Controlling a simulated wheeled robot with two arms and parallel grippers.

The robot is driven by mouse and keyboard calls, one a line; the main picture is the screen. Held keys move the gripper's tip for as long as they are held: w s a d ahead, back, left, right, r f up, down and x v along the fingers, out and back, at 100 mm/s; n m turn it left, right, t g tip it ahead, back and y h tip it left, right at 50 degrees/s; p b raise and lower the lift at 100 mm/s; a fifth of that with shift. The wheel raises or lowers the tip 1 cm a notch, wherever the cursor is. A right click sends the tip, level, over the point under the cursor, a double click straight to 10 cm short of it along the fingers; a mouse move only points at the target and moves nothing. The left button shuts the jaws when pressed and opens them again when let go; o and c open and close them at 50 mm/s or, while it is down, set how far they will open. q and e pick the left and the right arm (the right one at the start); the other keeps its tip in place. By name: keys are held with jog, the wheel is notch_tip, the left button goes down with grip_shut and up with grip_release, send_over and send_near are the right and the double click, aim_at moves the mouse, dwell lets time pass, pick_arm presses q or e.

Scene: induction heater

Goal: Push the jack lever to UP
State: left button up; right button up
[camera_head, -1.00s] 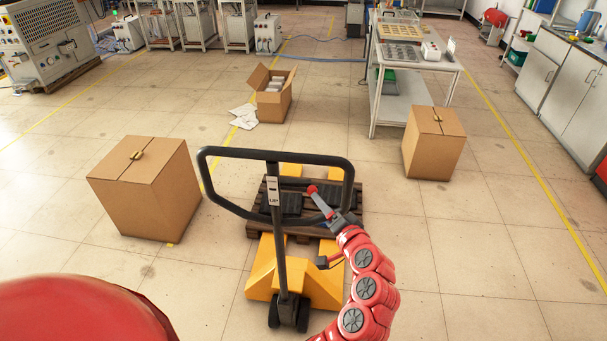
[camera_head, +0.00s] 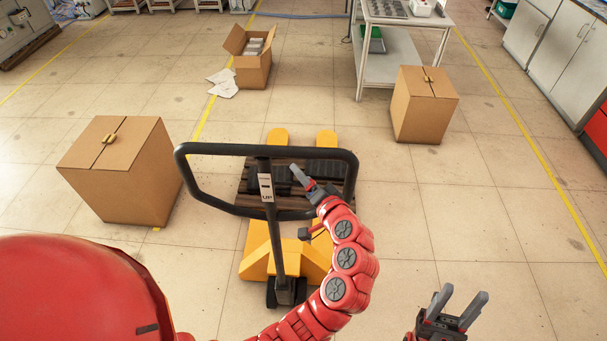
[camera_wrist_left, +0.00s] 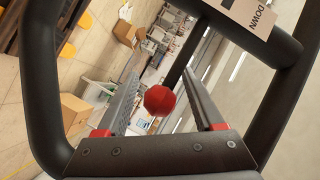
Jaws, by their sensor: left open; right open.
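The pallet jack (camera_head: 285,265) stands in the middle of the head view, with a yellow base and a black loop handle (camera_head: 265,149). A label (camera_head: 266,188) on its shaft reads UP; the left wrist view shows a label (camera_wrist_left: 262,22) reading DOWN. The jack lever's red ball knob (camera_wrist_left: 160,100) sits between the two open fingers of my left gripper (camera_wrist_left: 163,78); I cannot tell whether they touch it. In the head view my left gripper (camera_head: 303,182) is within the handle loop, and the knob is not visible. My right gripper (camera_head: 456,304) is open and empty at the lower right.
A dark pallet (camera_head: 250,180) lies on the jack's forks. Closed cardboard boxes stand at left (camera_head: 125,175) and right (camera_head: 423,110). An open box (camera_head: 252,70) and a table (camera_head: 395,70) are behind. The floor at right is clear.

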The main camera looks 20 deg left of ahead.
pick_arm(q)
grip_shut()
dwell(1.3)
